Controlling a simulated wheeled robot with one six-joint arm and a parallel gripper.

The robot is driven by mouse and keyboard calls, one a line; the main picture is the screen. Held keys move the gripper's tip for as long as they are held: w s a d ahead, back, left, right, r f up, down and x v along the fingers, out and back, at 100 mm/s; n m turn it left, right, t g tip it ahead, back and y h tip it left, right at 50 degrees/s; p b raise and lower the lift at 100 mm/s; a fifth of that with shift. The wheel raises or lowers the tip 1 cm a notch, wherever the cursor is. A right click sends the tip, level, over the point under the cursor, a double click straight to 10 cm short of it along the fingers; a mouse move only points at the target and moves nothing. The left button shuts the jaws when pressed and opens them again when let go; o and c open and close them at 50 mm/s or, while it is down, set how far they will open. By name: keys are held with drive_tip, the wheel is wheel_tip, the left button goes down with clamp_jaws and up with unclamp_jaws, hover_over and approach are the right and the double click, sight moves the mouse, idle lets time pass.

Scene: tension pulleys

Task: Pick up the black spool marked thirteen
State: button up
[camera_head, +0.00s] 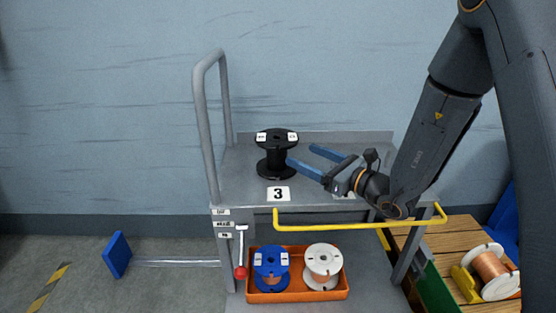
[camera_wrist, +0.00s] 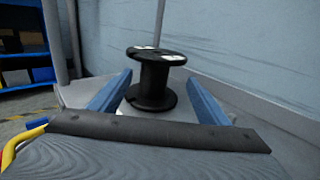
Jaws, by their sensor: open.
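A black spool (camera_head: 276,155) stands upright on the upper shelf of a grey cart (camera_head: 240,177). White labels show on its top flange, but their print is too small to read. My gripper (camera_head: 299,158) is open and points left at the spool from its right side. In the wrist view the spool (camera_wrist: 150,80) stands ahead, in line with the gap between my two blue fingers (camera_wrist: 155,92). The fingers look short of or only just at the spool; I cannot tell whether they touch it. Nothing is held.
A white "3" card (camera_head: 278,194) is on the shelf's front edge. A yellow rail (camera_head: 350,225) and a grey handle (camera_head: 202,120) border the shelf. Below, an orange tray (camera_head: 297,296) holds a blue spool (camera_head: 270,268) and a white one (camera_head: 322,267). A copper-wound spool (camera_head: 490,272) lies on wooden slats.

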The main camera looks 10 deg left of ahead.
sight(279, 147)
drive_tip(key=b+x, duration=0.1)
drive_tip(key=x, duration=0.4)
drive_tip(key=shift+a, duration=0.4)
drive_tip(key=x, duration=0.2)
drive_tip(key=b+x, duration=0.1)
drive_tip(key=x, duration=0.1)
drive_tip(key=shift+s+a, duration=0.2)
drive_tip(key=shift+a, duration=0.1)
drive_tip(key=shift+w+a, duration=0.3)
drive_tip(key=shift+a, duration=0.15)
drive_tip(key=c, duration=1.4)
